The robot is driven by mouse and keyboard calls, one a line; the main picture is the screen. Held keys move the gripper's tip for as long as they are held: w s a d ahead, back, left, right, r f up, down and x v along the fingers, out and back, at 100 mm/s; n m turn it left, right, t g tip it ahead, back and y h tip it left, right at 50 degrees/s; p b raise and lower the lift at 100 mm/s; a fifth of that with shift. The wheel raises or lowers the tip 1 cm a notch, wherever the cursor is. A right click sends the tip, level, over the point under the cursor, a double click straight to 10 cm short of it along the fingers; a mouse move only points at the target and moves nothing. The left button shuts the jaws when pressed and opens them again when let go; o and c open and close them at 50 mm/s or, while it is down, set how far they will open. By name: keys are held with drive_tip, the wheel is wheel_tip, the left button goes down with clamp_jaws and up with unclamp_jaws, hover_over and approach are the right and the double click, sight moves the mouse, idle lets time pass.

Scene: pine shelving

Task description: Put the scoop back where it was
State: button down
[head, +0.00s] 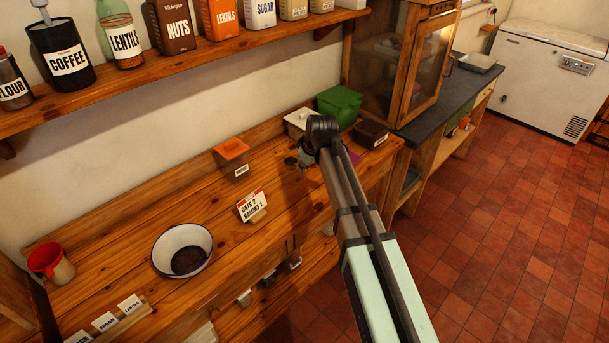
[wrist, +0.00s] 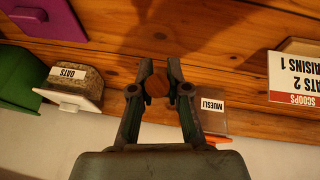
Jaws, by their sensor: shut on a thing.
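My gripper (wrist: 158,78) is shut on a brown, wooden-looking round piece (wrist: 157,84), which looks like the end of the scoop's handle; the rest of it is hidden. In the head view my gripper (head: 303,159) is over the back right of the pine worktop, partly hidden by my arm. In the wrist view the oats container (wrist: 74,84) is left of the fingers and the muesli container (wrist: 213,122) is right of them. The muesli container shows an orange lid in the head view (head: 231,148). The recipe sign (head: 252,205) reads oats 2, raisins 1.
A green bin (head: 340,102) and a dark brown box (head: 370,134) stand at the back right. Labelled canisters, including coffee (head: 62,55), line the upper shelf. The middle worktop has bare room.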

drive_tip(key=shift+f+p, duration=0.6)
drive_tip(key=shift+f, duration=2.1)
drive_tip(key=shift+f, duration=0.15)
drive_tip(key=c, duration=1.2)
unclamp_jaws()
drive_tip(key=shift+o, duration=0.2)
drive_tip(key=b+v, duration=0.3)
drive_tip(key=v, duration=0.9)
